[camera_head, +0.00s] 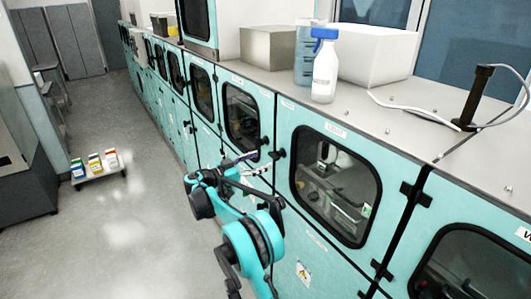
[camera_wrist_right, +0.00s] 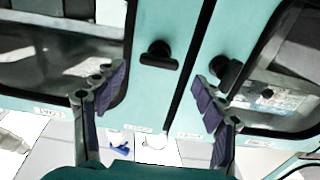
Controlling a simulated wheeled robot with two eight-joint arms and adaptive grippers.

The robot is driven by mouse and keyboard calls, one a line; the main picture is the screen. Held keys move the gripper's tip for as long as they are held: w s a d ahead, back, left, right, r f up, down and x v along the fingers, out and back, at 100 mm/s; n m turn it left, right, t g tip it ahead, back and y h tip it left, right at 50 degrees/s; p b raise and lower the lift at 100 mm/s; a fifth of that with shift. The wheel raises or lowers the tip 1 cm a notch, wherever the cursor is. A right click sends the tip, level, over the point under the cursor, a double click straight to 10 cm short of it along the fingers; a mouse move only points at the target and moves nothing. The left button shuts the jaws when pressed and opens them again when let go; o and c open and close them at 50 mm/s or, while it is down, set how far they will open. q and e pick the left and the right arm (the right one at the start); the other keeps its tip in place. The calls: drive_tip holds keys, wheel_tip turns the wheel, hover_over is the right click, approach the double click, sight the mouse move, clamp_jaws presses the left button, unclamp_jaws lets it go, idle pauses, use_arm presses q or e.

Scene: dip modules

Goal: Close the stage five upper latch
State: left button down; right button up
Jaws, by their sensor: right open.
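Two black latches sit on either side of the seam between two teal cabinet doors. In the head view one latch (camera_head: 265,141) is left of the seam and the other (camera_head: 278,154) is right of it. In the right wrist view they show as a left latch (camera_wrist_right: 159,55) and a right latch (camera_wrist_right: 226,70), the right one more tilted. I cannot read which is stage five. My right gripper (camera_head: 246,165) is open and empty in front of the doors, just below the latches. Its fingers (camera_wrist_right: 160,88) are spread in the wrist view, with the left latch between them, farther off.
A windowed door (camera_head: 313,232) is at the right, with black hinges (camera_head: 414,192). A spray bottle (camera_head: 325,72), a white box (camera_head: 376,55) and a black scanner stand (camera_head: 474,97) are on the cabinet top.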

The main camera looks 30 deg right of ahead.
sight(271, 157)
drive_tip(key=d, duration=0.6)
drive_tip(key=shift+w+d, duration=0.2)
drive_tip(key=shift+d, duration=0.15)
drive_tip(key=shift+c, duration=0.3)
drive_tip(key=c, duration=1.1)
